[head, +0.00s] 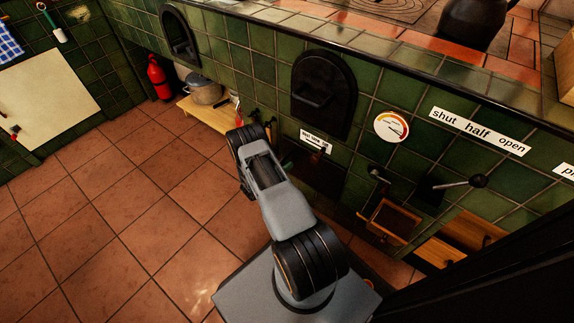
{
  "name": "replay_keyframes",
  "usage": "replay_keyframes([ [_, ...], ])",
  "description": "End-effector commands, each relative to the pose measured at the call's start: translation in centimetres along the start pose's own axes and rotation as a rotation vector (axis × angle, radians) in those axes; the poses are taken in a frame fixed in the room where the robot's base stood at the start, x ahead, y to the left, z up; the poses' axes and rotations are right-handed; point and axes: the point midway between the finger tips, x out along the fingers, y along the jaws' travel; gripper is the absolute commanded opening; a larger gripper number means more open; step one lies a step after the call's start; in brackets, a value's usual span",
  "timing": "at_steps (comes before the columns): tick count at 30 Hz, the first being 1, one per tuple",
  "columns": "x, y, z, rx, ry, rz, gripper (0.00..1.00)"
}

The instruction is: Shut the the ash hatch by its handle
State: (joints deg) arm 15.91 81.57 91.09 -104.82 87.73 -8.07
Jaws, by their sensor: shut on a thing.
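I cannot tell for sure which door is the ash hatch. A dark low opening or panel (318,172) sits in the green tiled wall under a small white label (316,140), whose words are too small to read surely. My arm covers its left part, and no handle can be made out there. Above it is a black arched door (323,95) with a bar-like handle, which looks closed. My gripper is hidden behind my own arm, so its hold does not show.
Another arched door (180,36) is further left. A pot (205,90) stands on a low wooden bench (208,117). A red extinguisher (158,78) stands in the corner. At right are a gauge (391,127), a lever (474,182) and a wooden box (393,221). The tiled floor at left is clear.

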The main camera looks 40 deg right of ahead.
Motion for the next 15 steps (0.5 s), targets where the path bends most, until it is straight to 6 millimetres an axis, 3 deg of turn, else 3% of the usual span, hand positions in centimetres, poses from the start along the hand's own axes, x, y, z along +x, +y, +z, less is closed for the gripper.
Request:
replay_keyframes([
  [1,-0.06,1.42,0.77,0.021,-0.008,0.027,0.00],
  [2,-0.10,1.44,0.78,0.021,-0.008,0.028,0.00],
  [3,-0.14,1.46,0.78,0.021,-0.009,0.028,0.21],
  [9,-0.14,1.41,0.77,0.022,-0.010,0.028,0.40],
  [15,0.00,1.18,0.67,0.020,-0.009,0.022,0.41],
])
